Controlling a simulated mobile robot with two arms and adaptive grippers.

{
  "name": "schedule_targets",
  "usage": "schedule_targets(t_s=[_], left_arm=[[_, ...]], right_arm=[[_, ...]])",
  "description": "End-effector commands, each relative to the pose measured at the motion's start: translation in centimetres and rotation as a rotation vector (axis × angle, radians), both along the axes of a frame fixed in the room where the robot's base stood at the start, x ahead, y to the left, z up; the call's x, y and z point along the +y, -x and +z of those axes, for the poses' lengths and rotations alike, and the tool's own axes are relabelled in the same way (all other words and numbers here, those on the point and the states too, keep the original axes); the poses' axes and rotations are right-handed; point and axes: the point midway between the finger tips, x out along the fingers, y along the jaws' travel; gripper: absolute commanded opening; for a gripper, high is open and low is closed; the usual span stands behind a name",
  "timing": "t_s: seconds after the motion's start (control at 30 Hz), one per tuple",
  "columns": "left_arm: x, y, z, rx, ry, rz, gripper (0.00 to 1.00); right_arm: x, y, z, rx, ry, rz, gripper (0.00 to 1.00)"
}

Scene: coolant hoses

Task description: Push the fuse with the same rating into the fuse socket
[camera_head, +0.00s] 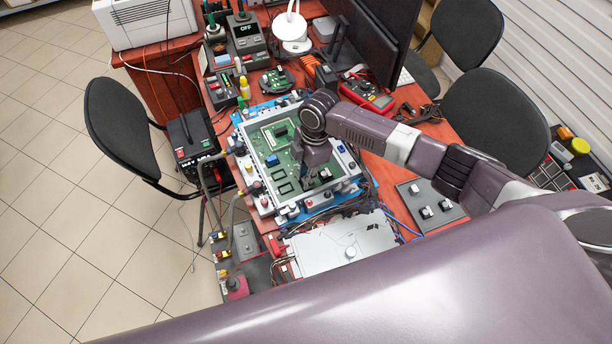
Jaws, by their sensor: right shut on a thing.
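My right gripper (322,178) points down over the green circuit board (300,183), coming from the right. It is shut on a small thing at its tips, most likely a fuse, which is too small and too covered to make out. I cannot read a rating. The board is clamped in a pale frame (262,197) on the red table. Small dark parts and a blue part (271,160) sit on it. I cannot tell which part is the fuse socket; the arm and gripper hide some of the board. My left gripper is not in view.
Behind the board stand a station marked OFF (245,32), a small green board (278,81), a red multimeter (367,95) and dark monitors (372,38). A grey plate with switches (431,204) lies right. A white panel (340,247) and cables lie in front. Chairs flank the table.

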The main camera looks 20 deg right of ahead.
Motion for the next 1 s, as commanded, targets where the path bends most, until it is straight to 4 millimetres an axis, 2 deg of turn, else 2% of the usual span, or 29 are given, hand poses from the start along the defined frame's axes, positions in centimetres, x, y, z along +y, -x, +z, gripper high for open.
schedule_targets(t_s=[0.27, 0.3, 0.47, 0.7, 0.8, 1.0], left_arm=[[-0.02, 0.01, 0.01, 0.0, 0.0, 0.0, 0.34], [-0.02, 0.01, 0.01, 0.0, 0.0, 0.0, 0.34], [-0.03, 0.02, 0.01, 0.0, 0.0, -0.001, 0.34], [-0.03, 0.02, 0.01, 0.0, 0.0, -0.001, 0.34], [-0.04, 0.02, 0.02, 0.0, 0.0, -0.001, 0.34], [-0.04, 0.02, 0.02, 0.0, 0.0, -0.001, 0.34]], right_arm=[[0.03, 0.09, -0.13, 0.001, -0.001, 0.0, 0.05], [0.04, 0.09, -0.14, 0.001, -0.001, 0.0, 0.19], [0.03, 0.09, -0.13, 0.002, -0.001, 0.0, 0.37], [0.02, 0.07, -0.09, 0.002, 0.0, 0.0, 0.37], [0.01, 0.08, -0.1, 0.002, 0.0, 0.0, 0.46], [0.0, 0.13, -0.11, 0.003, 0.0, 0.0, 0.46]])
